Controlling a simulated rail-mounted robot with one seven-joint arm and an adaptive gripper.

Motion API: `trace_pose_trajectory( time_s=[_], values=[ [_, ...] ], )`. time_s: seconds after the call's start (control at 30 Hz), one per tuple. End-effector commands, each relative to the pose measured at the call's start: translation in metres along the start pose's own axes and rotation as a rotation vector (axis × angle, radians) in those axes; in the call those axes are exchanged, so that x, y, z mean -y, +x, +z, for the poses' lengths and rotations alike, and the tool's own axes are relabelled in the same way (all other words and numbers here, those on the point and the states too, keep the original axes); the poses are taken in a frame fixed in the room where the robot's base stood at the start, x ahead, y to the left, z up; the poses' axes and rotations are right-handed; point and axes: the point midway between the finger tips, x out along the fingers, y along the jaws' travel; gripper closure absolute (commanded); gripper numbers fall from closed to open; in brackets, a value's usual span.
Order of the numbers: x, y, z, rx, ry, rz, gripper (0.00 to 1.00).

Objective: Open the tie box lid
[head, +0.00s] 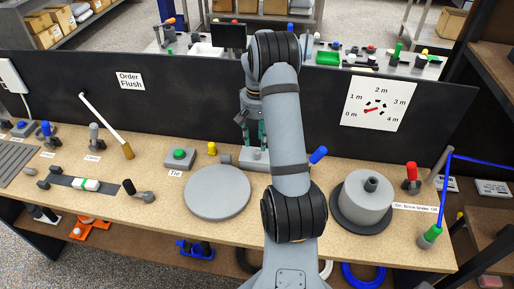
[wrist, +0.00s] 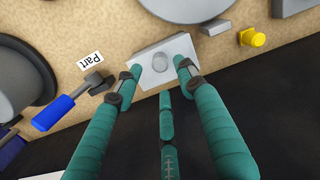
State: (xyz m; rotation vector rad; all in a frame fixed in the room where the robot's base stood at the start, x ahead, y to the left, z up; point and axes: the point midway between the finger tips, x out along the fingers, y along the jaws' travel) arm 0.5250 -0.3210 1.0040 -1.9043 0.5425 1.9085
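A light grey box (wrist: 149,76) with a round grey knob (wrist: 160,62) on its flat top lies ahead of the fingertips in the wrist view. I take it for the tie box with its lid shut, though no label on it can be read. In the head view the box (head: 245,161) stands behind my arm, partly hidden. My gripper (wrist: 160,75) has teal fingers spread apart, with the knob between and just beyond the tips. It is open and empty. It points down over the box in the head view (head: 254,142). Contact with the knob cannot be told.
A blue-handled lever (wrist: 61,108) beside a "Part" label and a yellow knob (wrist: 252,37) flank the box. A large grey disc (head: 217,192) lies in front of it. A green button box (head: 179,158) stands left. A dark panel (head: 180,95) rises behind the bench.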

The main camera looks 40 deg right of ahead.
Motion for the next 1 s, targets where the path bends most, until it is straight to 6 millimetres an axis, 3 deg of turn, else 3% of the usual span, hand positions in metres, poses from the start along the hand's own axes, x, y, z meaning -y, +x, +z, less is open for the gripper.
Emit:
trace_pose_trajectory(
  time_s=[0.2,0.4,0.73,1.0],
  values=[
    [0.000,0.037,0.001,0.003,-0.002,0.001,0.60],
    [0.000,0.056,0.000,-0.001,-0.002,0.001,0.60],
    [0.000,0.060,0.000,-0.002,-0.002,0.001,0.61],
    [0.000,0.059,-0.001,-0.002,-0.003,0.001,0.77]
  ],
)
